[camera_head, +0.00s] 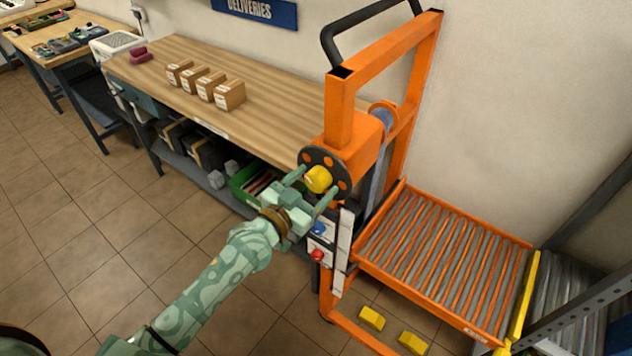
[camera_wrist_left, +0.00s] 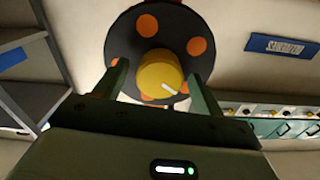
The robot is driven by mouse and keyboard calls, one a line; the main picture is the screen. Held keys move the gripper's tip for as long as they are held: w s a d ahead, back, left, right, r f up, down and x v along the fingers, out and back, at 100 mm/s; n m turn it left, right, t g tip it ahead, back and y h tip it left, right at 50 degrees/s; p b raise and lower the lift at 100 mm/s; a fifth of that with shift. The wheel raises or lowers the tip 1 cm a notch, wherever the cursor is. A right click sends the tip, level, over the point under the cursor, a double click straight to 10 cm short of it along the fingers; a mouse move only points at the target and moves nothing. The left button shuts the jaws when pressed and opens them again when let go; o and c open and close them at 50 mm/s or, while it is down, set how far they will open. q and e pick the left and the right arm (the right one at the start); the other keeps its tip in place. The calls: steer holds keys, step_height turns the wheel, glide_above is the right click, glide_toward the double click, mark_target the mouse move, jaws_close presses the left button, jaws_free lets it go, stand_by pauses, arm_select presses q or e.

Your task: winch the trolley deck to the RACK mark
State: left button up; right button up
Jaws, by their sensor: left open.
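The orange trolley (camera_head: 347,120) stands against the wall with its roller deck (camera_head: 440,262) low on its right side. A dark round winch wheel with orange spots (camera_head: 340,163) and a yellow knob (camera_head: 318,179) sits on the trolley's upright. The wheel (camera_wrist_left: 187,25) and knob (camera_wrist_left: 158,75) show large in the left wrist view, with a white line on the knob. My left gripper (camera_head: 309,185) is open, its fingers on either side of the knob; I cannot tell whether they touch it. A pale scale strip (camera_head: 343,245) runs down the upright; its marks are too small to read. My right gripper is out of view.
A blue button (camera_head: 319,228) and a red button (camera_head: 317,255) sit just below my left gripper. A wooden bench (camera_head: 270,100) with several small boxes stands behind. A grey roller rack (camera_head: 568,290) lies right of the deck, behind a yellow bar (camera_head: 523,300).

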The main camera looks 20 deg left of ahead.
arm_select(q)
steer(key=shift+w+d, duration=0.2)
steer(key=shift+w, duration=0.45)
steer(key=c, duration=1)
steer(key=n+p, duration=0.1)
steer(key=n, duration=0.1)
steer(key=n+p, duration=0.1)
steer(key=p, duration=0.1)
steer(key=shift+r+n, duration=0.3)
steer(key=shift+n, duration=0.1)
steer(key=shift+f+n, duration=0.2)
steer(key=shift+n, duration=0.5)
steer(key=shift+f, duration=0.1)
